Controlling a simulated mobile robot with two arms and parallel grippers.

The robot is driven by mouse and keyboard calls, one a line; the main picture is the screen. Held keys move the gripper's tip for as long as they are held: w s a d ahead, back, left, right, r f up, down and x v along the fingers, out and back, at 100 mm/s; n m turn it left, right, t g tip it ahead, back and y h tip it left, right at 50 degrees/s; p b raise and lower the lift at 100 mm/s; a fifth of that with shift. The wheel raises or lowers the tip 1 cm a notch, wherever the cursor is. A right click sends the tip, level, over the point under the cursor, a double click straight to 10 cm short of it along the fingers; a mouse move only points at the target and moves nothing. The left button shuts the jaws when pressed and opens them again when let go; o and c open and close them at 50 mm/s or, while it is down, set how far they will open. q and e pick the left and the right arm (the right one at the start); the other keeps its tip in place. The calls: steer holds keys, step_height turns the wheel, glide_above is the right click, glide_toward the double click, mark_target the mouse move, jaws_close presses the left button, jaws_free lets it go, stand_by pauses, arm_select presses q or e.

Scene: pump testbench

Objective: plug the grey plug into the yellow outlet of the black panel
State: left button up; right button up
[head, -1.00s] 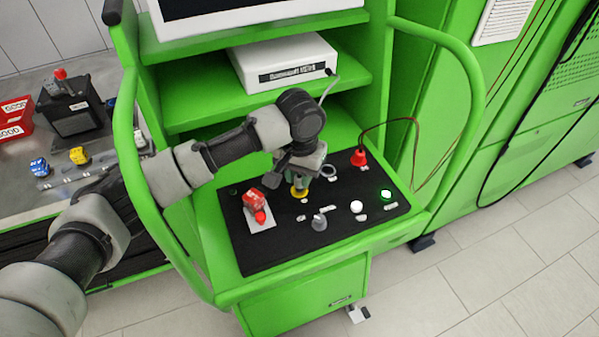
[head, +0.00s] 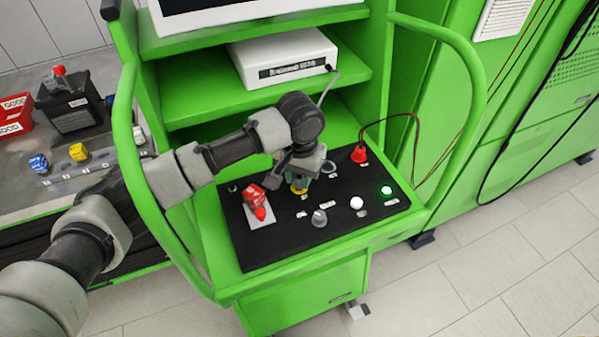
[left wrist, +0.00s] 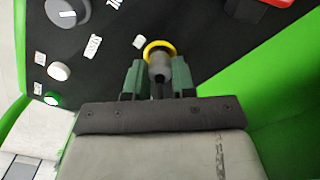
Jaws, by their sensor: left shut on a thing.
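The black panel (head: 283,237) lies on the green cart. My left gripper (head: 300,180) points down at the yellow outlet (head: 299,190) and hides much of it. In the left wrist view, my left gripper (left wrist: 158,80) is shut on the grey plug (left wrist: 159,65), with a green finger on each side. The plug's far end is at the yellow outlet (left wrist: 160,44), whose ring shows around and beyond it. How deep the plug sits in the outlet cannot be told. My right gripper is in neither view.
A red switch (head: 255,203) on a light plate stands left of the outlet. A red plug (head: 359,154) with a cable is behind right. A grey knob (head: 319,218), white button (head: 356,203) and lit green button (head: 387,191) are on the front right. Green rails flank the cart.

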arm_select(q)
steer(key=shift+f, duration=0.3)
steer(key=o, duration=1.3)
steer(key=shift+c, duration=0.2)
steer(key=shift+r+p, duration=4.05)
steer(key=shift+p, duration=0.6)
steer(key=shift+f, duration=0.1)
